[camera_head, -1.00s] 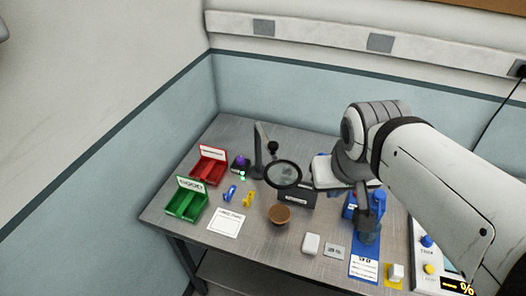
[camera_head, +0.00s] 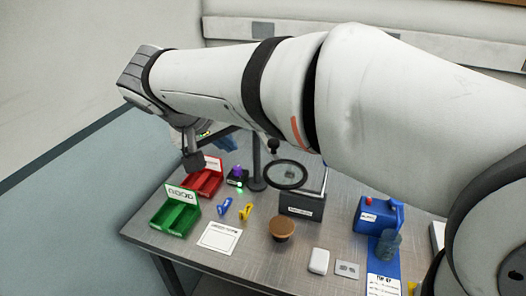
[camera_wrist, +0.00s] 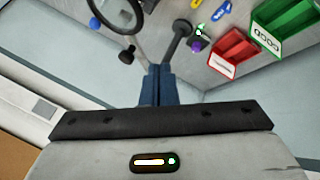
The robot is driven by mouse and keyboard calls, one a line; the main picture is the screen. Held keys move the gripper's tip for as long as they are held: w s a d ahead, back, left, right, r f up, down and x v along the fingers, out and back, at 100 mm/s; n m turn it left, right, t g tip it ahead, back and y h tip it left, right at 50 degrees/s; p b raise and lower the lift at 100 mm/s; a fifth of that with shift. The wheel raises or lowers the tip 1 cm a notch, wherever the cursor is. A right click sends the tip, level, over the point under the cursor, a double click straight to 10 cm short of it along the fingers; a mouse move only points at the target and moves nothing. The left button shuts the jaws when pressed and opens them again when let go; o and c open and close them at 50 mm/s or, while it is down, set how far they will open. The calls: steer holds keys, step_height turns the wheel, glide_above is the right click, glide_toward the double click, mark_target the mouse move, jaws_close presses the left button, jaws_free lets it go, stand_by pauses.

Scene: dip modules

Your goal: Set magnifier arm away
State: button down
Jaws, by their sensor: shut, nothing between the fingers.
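The magnifier (camera_head: 287,174) has a black-rimmed round lens on an arm from a dark upright post (camera_head: 257,170) at the back of the bench. My gripper (camera_head: 228,142) is shut and empty, high near the post and behind the red bin. Its blue fingers (camera_wrist: 158,84) are together in the wrist view, near the line of the post. My arm hides part of the post's top.
A red bin (camera_head: 207,184) and a green bin (camera_head: 166,218) stand on the left. Walls close the back and left.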

mark_target(272, 146)
steer(key=w+d+f+p, duration=0.2)
steer(key=w+d+f, duration=0.4)
steer(key=d+f, duration=0.1)
steer(key=shift+f, duration=0.5)
steer(key=shift+d, duration=0.15)
stand_by(0.3)
